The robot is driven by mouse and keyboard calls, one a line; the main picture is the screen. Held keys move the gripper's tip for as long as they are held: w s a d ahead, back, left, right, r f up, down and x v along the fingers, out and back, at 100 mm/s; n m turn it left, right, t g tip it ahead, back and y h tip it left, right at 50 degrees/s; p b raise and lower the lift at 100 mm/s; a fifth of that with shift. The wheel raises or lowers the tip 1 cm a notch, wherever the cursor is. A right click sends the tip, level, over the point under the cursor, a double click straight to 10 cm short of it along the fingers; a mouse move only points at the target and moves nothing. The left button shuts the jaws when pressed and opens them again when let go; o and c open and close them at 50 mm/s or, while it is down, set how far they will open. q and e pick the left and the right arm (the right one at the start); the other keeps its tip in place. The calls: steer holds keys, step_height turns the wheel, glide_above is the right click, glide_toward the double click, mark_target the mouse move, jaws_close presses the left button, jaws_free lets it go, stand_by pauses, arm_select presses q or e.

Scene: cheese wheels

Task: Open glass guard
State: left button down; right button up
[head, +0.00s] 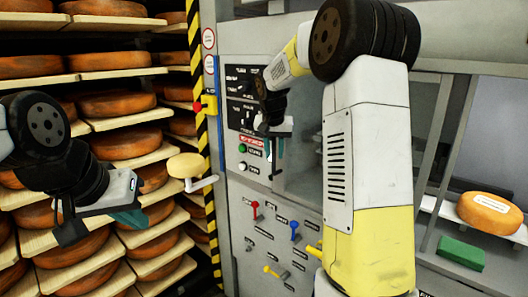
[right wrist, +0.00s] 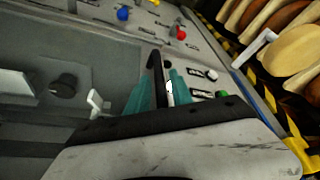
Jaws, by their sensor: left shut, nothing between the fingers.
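The glass guard (head: 304,160) appears as a clear pane over the recess in the grey machine, partly hidden behind my right arm. A black handle (right wrist: 156,72) stands at its edge in the right wrist view. My right gripper (right wrist: 160,75) has its teal fingers on either side of this handle; whether they press on it is unclear. In the head view my right gripper (head: 274,150) is small, beside the control panel, with its fingers pointing down. My left gripper (head: 130,218) is shut and empty, in front of the cheese shelves.
Cheese wheels (head: 117,103) fill the shelves at left. A pale round disc (head: 187,165) on a bracket sticks out by the striped post (head: 204,120). Red (head: 255,207) and blue (head: 294,228) levers sit on the lower panel. A cheese wheel (head: 490,213) and green block (head: 461,252) lie at right.

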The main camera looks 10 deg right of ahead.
jaws_close()
stand_by(1.2)
